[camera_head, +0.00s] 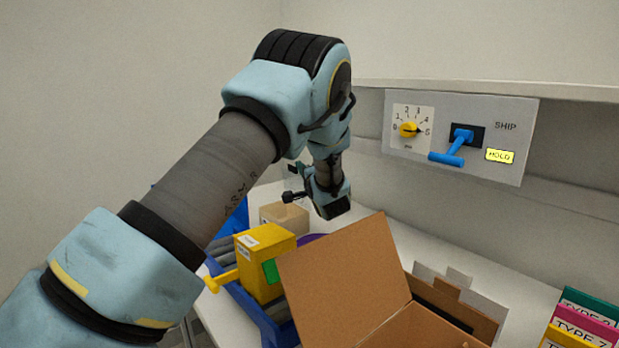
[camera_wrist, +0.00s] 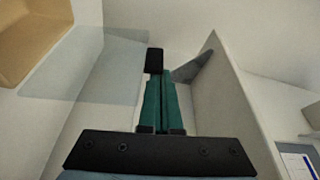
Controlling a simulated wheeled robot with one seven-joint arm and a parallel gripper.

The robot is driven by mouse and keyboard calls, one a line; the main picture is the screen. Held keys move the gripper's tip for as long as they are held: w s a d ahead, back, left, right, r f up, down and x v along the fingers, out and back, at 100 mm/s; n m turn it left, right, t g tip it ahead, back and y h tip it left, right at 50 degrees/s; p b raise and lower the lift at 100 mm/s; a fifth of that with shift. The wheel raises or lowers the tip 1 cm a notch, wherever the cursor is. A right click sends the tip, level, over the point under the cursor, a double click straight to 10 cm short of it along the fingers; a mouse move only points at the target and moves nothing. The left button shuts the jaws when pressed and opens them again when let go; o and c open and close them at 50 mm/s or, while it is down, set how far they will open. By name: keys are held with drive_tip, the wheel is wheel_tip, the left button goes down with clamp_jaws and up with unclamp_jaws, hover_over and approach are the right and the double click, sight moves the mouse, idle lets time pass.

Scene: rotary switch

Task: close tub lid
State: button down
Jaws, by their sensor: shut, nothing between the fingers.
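No tub or lid can be made out for sure. In the head view, a sliver of a purple rounded thing (camera_head: 311,238) shows behind the raised cardboard flap; most of it is hidden, and I cannot tell if it is the tub. In the wrist view, a pale see-through panel (camera_wrist: 95,65) stands left of my gripper (camera_wrist: 160,82); I cannot tell what it belongs to. The gripper's teal fingers are together with nothing between them. In the head view my wrist is above the back of the bench, and the fingertips are not clear.
An open cardboard box (camera_head: 345,280) fills the front middle. Left of it stands a yellow box (camera_head: 262,252) with a crank, near a small brown carton (camera_head: 285,216). A control panel (camera_head: 460,135) with dial and blue lever is on the wall. Coloured binders (camera_head: 585,320) stand right.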

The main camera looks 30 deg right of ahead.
drive_tip(key=s+a+f+n+t+b, duration=0.1)
drive_tip(key=a+f+n+b, duration=0.2)
drive_tip(key=a+n+b, duration=0.2)
drive_tip(key=shift+s+a+n+t+y+b, duration=0.15)
drive_tip(key=shift+a+n+t+y+b, duration=0.25)
drive_tip(key=shift+a+b, duration=0.6)
drive_tip(key=shift+r, duration=0.1)
wheel_tip(320, 180, up, 10)
drive_tip(key=w+a+f+n+g+h+p, duration=0.1)
drive_tip(key=w+a+f+n+g+p, duration=0.2)
drive_tip(key=a, duration=0.7)
drive_tip(key=s+a+f+n+g+p, duration=0.2)
drive_tip(key=s+a+f+g, duration=0.3)
drive_tip(key=a, duration=0.4)
drive_tip(key=s+a+f+n+g+p, duration=0.1)
drive_tip(key=s+a+f+g+p, duration=0.1)
drive_tip(key=s+a+f+g, duration=0.45)
drive_tip(key=s+a+n+g+y+p, duration=0.2)
drive_tip(key=s+a+n+g, duration=0.2)
drive_tip(key=s+a, duration=0.9)
drive_tip(key=s, duration=0.3)
drive_tip(key=shift+s+a+r+n+y, duration=0.15)
drive_tip(key=shift+r+n+y, duration=0.15)
